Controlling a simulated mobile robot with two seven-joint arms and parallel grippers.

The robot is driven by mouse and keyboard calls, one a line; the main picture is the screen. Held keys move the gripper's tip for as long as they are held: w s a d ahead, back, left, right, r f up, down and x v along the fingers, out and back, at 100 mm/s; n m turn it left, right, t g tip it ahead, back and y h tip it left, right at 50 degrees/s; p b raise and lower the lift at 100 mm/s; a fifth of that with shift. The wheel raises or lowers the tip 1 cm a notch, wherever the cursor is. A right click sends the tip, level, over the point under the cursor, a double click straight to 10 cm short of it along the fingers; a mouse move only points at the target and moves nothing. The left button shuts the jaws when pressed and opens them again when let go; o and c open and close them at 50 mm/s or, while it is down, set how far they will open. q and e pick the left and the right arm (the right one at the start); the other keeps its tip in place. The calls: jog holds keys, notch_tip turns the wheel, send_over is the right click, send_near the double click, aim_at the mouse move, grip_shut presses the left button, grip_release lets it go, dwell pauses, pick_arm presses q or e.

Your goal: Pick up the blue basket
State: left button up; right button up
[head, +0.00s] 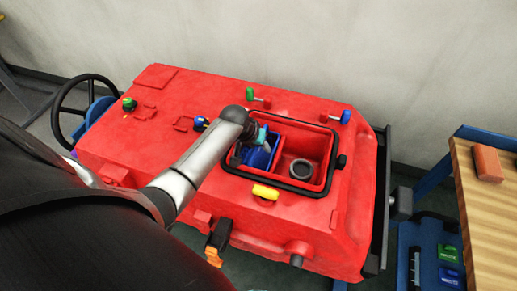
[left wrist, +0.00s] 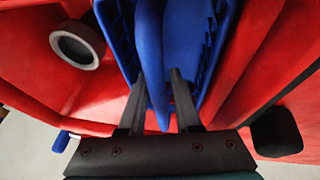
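The blue basket (head: 258,159) sits in the left compartment of the open tank in the red scrubber body. In the left wrist view the blue basket (left wrist: 118,30) shows slatted walls, with a blue handle (left wrist: 152,60) rising towards the camera. My left gripper (left wrist: 158,78) has its two dark fingers apart, one on each side of the handle; a firm grip on it does not show. In the head view my left gripper (head: 246,150) reaches down into the tank and hides part of the basket. My right gripper is not in view.
A dark-rimmed round port (head: 301,169) is in the right compartment. The black tank rim (head: 291,186) surrounds both. A yellow latch (head: 265,192) is at the front, green (head: 250,93) and blue (head: 345,117) knobs behind. A wooden table (head: 488,225) stands at right.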

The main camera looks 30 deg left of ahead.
pick_arm(q)
jog(key=shift+f, duration=0.25)
dwell(0.6)
jog(key=shift+c, duration=0.3)
jog(key=c, duration=0.4)
grip_shut()
jog(key=shift+a, duration=0.1)
dwell(0.5)
